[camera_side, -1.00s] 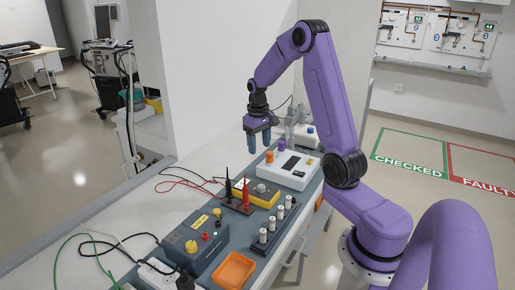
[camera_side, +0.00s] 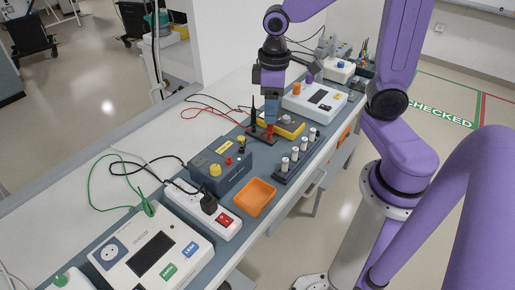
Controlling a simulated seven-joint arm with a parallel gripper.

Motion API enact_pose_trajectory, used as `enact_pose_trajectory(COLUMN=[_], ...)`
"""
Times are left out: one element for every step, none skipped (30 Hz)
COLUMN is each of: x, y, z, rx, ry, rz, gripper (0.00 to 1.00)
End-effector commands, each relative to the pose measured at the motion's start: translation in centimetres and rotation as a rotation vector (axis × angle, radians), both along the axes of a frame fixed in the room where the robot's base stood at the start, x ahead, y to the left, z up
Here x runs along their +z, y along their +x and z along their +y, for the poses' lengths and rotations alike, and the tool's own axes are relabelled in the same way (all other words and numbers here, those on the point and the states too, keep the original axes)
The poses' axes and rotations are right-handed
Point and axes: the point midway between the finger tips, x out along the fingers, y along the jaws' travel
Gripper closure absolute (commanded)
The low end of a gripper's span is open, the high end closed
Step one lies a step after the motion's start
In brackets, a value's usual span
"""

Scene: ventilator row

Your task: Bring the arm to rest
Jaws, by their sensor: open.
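My purple arm reaches over the bench from the right in the side view. A black probe (camera_side: 252,112) stands upright just to the left. The yellow meter (camera_side: 285,124) is behind the fingers, to the right.
A row of white-topped cylinders (camera_side: 295,155), an orange tray (camera_side: 254,197), a dark blue power box (camera_side: 218,167), a power strip (camera_side: 214,213) and white testers (camera_side: 315,100) (camera_side: 130,276) crowd the bench (camera_side: 110,171). Red, black and green leads lie loose. Air above the bench is free.

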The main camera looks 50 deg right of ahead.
Motion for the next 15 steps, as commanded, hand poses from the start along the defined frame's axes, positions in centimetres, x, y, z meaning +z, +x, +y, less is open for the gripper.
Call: enact_pose_trajectory(x=[0.2,0.3,0.4,0.5,0.5,0.6,0.6,0.7,0.7,0.7,0.7,0.7,0.7,0.7,0.7], y=[-1.4,-2.2,-3.3,-4.2,-5.0,-6.2,-7.0,-7.9,-9.0,-9.8,-10.6,-11.5,-12.2,-12.9,-13.6], z=[0.8,1.2,1.7,2.1,2.4,2.7,2.9,3.1,3.3,3.4,3.5,3.5,3.5,3.6,3.5], rx=[0.052,0.081,0.119,0.148,0.176,0.215,0.243,0.271,0.309,0.338,0.365,0.399,0.423,0.445,0.471], ry=[0.003,0.005,0.006,0.008,0.008,0.01,0.011,0.012,0.013,0.015,0.016,0.018,0.017,0.019,0.02], rz=[-0.002,-0.002,-0.002,-0.001,-0.001,0.0,0.0,0.001,0.001,0.001,0.003,0.002,0.004,0.003,0.004], gripper=[0.42,0.42,0.42,0.42,0.42,0.42,0.42,0.42,0.42,0.42,0.42,0.42,0.42,0.42,0.42])
